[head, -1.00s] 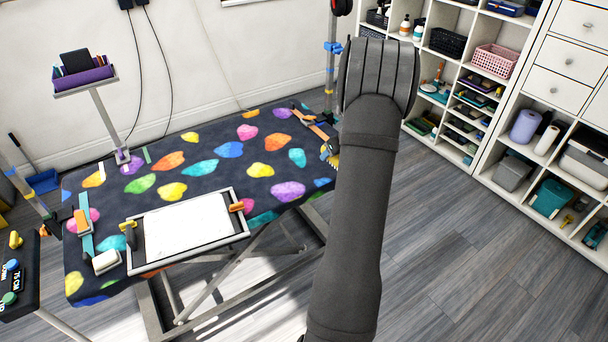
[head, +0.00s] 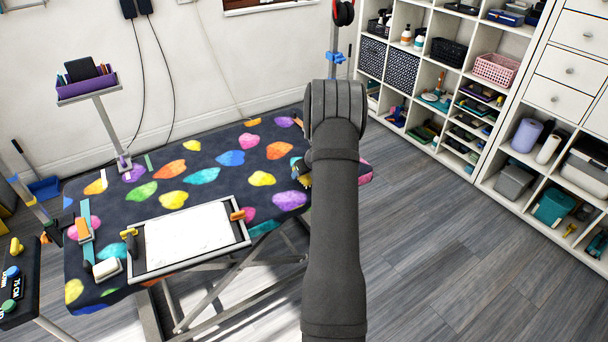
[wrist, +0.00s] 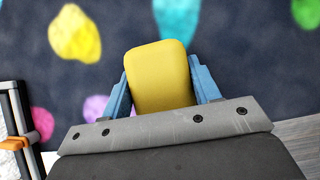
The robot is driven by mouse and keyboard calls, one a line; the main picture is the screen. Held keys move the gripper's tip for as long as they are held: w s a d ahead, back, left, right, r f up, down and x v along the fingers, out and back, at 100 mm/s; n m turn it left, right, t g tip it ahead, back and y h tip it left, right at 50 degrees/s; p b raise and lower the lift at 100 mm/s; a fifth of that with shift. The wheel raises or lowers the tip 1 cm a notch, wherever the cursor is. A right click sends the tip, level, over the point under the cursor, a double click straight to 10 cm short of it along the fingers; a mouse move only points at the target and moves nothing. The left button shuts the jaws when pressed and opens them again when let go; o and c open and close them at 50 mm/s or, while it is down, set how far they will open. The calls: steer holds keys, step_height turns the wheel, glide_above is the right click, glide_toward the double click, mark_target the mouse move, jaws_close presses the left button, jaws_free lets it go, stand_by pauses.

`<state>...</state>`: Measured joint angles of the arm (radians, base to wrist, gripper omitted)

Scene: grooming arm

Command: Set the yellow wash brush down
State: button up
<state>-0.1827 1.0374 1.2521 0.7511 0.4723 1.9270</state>
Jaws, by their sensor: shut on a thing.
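The yellow wash brush (wrist: 160,75) shows in the wrist view as a rounded yellow block. My gripper (wrist: 160,88) is shut on it, with a blue finger on each side. The dark grooming table top (wrist: 215,65) with its coloured blobs lies beneath the brush; I cannot tell how far below. In the head view my arm hides most of the gripper, and only a bit of yellow bristle (head: 305,180) shows left of the arm, over the right part of the patterned table (head: 225,155).
A framed white pad (head: 190,238) with orange and yellow clamps lies on the table front. A white block (head: 107,269) and a teal strip (head: 86,243) are at its left. A purple tray (head: 87,85) stands on a post behind. The table middle is clear.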

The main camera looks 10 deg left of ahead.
steer(key=shift+f, duration=0.65)
steer(key=shift+f, duration=0.15)
steer(key=o, duration=0.9)
steer(key=shift+r, duration=0.2)
steer(key=v, duration=1.2)
steer(key=shift+f, duration=0.15)
